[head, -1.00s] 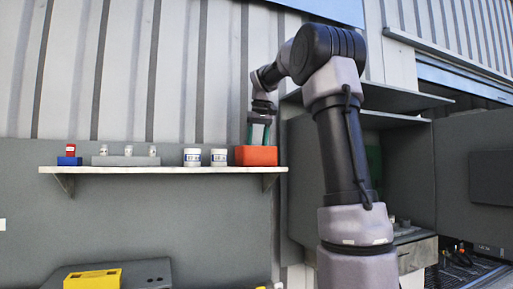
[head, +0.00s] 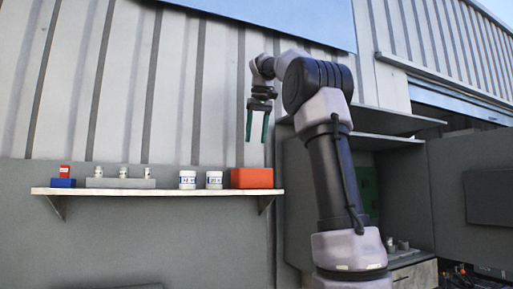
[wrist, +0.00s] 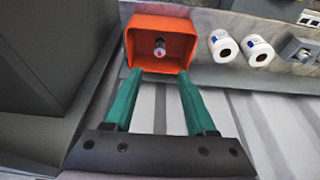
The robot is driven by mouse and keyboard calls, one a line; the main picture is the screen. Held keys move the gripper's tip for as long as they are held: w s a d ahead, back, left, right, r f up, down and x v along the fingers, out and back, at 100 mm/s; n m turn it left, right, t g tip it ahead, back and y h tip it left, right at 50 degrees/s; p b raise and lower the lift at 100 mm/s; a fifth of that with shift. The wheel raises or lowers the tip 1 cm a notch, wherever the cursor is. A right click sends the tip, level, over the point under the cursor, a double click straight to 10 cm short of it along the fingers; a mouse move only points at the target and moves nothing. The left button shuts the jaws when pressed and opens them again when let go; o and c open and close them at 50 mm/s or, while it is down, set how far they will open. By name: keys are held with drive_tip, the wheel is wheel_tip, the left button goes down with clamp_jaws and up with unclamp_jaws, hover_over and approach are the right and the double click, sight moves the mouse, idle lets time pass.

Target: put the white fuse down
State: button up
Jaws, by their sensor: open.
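A white fuse (wrist: 160,47) with a red mark on its end is inside the orange bin (wrist: 137,28) in the wrist view. The bin stands at the right end of the shelf in the head view (head: 252,178), where its inside is hidden. My gripper (head: 257,140) hangs above the bin with its green fingers pointing down, apart from it. In the wrist view my gripper (wrist: 159,76) is open, with nothing between the fingers.
On the shelf (head: 160,191) left of the bin stand two white jars (head: 187,180) (head: 214,180), a grey block (head: 105,183) with three small white pieces, and a blue block (head: 62,183) with a red piece. An open cabinet (head: 405,190) is at the right.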

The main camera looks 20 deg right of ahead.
drive_tip(key=s+a+f+m+t, duration=0.1)
drive_tip(key=s+a+f, duration=0.2)
drive_tip(key=s+f, duration=0.5)
drive_tip(key=s+a+f+m+t+y, duration=0.1)
drive_tip(key=s+a+f, duration=0.2)
drive_tip(key=s+f, duration=0.5)
drive_tip(key=s+a+f+m+t+y, duration=0.1)
drive_tip(key=s+a+f+m, duration=0.1)
drive_tip(key=s+f, duration=0.6)
wheel_tip(320, 180, down, 4)
drive_tip(key=shift+a+f+t, duration=0.1)
drive_tip(key=shift+a+t, duration=0.3)
drive_tip(key=shift+a, duration=0.45)
drive_tip(key=shift+a, duration=0.1)
